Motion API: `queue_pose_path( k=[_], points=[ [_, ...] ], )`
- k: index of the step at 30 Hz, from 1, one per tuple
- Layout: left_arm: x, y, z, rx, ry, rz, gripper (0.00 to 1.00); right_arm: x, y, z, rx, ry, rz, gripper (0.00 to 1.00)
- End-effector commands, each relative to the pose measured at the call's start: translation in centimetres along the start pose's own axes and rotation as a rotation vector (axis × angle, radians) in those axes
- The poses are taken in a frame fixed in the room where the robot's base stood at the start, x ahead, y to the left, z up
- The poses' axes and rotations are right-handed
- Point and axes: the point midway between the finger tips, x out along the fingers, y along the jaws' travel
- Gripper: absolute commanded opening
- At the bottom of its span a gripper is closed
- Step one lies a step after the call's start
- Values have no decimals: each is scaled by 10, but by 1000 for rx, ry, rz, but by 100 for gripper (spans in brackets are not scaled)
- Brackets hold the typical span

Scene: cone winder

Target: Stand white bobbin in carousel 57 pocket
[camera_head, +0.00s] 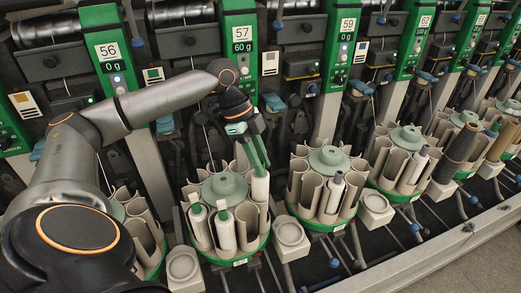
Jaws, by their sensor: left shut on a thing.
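My left gripper (262,168) comes down from the upper left with its green fingers shut on the top of a white bobbin (260,187). The bobbin is upright at the back right of the carousel under the 57 sign (243,33). Its lower end seems to be behind or inside a beige pocket wall, so I cannot tell how deep it sits. Carousel 57 (224,187) has a grey-green hub ringed by beige pockets. Two other white bobbins (225,232) with green-and-white tops stand in its front pockets. My right gripper is not in view.
The carousel to the right (328,160), under sign 59, holds a white bobbin with a dark tip. Another carousel (140,225) is partly hidden behind my left arm. Small round cups (183,264) sit between carousels. Green-framed winder posts and blue-handled parts stand close behind.

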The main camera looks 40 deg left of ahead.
Motion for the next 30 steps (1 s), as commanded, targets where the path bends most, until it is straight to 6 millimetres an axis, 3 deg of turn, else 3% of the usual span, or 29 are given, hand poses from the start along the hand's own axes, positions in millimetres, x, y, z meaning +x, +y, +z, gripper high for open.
queue_pose_path(
  k=[24, 30],
  points=[
    [40, 0, 16, -1, 1, 0, 0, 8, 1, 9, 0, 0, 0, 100],
    [42, 0, 17, 0, 1, -2, 0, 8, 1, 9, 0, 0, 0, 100]
  ],
)
